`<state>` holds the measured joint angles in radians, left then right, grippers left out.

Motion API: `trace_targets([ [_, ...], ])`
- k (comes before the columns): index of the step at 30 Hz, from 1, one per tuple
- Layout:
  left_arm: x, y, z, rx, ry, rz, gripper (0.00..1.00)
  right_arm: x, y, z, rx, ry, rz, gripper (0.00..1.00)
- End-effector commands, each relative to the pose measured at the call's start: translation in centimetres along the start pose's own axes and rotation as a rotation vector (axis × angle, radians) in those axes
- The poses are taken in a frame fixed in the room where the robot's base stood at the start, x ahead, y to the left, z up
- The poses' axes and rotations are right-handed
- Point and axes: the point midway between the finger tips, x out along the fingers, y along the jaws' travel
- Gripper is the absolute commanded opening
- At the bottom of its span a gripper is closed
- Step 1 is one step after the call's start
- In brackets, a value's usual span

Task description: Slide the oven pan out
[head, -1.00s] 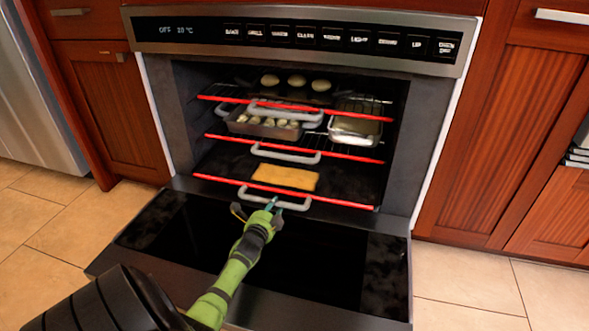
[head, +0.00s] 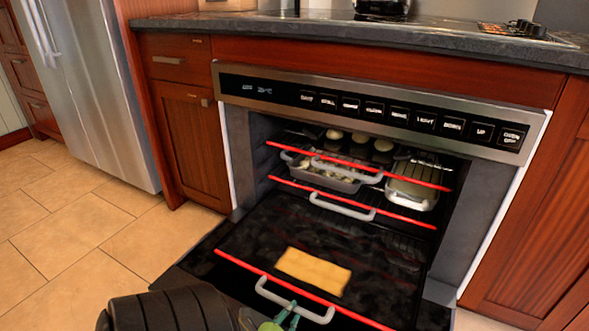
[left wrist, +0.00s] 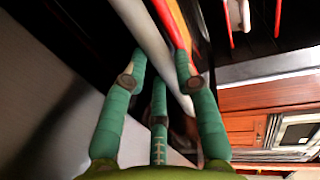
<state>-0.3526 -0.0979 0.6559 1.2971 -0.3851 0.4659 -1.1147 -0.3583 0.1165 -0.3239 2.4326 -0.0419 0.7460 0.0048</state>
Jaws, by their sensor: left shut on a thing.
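The oven pan (head: 325,229) is a dark flat sheet with a red front bar and a grey handle (head: 262,290). It sticks far out of the oven (head: 462,213), over the lowered door. A flat golden-yellow slab lies on it (head: 312,270). My left gripper (head: 287,313) is shut on the pan's handle at the bottom of the head view. In the left wrist view, the teal fingers of my left gripper (left wrist: 160,75) close around the pale handle bar (left wrist: 147,32). My right gripper is not in view.
Upper racks with red front bars (head: 350,202) stay inside the oven, holding a tin of pale pieces (head: 330,180) and a glass dish (head: 413,190). A fridge (head: 95,90) stands left. The tiled floor (head: 100,235) at left is clear.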

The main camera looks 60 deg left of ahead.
Motion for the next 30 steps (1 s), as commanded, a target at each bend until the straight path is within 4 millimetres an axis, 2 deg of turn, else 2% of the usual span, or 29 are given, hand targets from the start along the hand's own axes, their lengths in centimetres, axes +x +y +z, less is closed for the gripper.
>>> trace_targets([
  [10,0.0,-0.1,0.1,0.0,-0.002,-0.002,0.0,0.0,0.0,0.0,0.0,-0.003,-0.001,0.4],
  [11,0.0,-0.1,0.1,0.0,-0.002,-0.002,0.37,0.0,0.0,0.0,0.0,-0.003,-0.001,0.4],
  [12,0.0,-0.1,0.1,0.0,-0.002,-0.002,0.39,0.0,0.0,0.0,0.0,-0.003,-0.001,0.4],
  [23,-0.5,0.0,0.0,-0.001,-0.001,0.0,0.39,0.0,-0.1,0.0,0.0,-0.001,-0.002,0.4],
  [30,-4.3,0.1,0.1,0.0,-0.002,0.002,0.39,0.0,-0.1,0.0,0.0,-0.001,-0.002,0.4],
])
